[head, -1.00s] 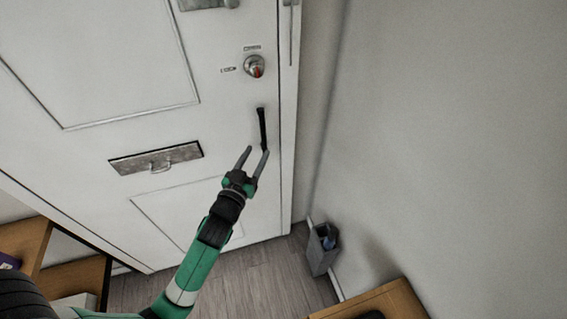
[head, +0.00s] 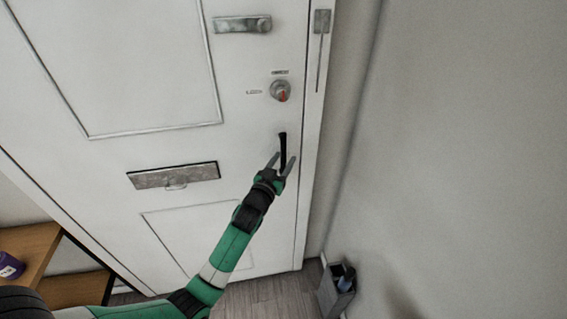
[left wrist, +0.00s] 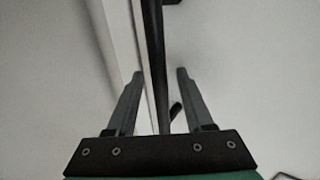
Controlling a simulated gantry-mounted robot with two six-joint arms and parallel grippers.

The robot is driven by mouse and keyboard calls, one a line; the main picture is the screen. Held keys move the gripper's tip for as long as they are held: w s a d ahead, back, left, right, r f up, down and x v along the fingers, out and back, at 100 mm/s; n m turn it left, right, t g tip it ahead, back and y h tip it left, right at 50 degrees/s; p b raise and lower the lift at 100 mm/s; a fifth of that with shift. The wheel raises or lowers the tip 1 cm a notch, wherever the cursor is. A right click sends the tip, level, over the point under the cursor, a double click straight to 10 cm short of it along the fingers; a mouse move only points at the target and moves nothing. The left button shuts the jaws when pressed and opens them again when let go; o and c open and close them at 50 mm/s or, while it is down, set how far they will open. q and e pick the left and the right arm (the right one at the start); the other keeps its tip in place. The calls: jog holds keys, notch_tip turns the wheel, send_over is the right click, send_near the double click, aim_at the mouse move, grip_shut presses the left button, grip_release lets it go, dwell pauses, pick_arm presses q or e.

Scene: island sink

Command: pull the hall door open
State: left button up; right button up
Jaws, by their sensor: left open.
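The white hall door (head: 240,150) fills the left and middle of the head view and looks shut in its frame. Its black vertical bar handle (head: 283,144) is near the door's right edge, below a round lock. My left gripper (head: 281,164) is open at the lower part of the handle, with a finger to each side of it in the picture. In the left wrist view the black handle (left wrist: 155,60) runs between the two open fingers (left wrist: 160,75), with gaps on both sides. Whether a finger touches it I cannot tell. My right gripper is not in view.
The door also carries a round lock (head: 280,91), a metal latch (head: 242,25) and a letter slot (head: 174,176). A grey bin (head: 337,290) stands by the right wall (head: 460,150). A wooden shelf (head: 32,250) with a purple object is at lower left. Wooden floor shows below the door.

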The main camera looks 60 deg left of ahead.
pick_arm(q)
jog(key=shift+w+a, duration=0.15)
grip_shut()
dwell(1.4)
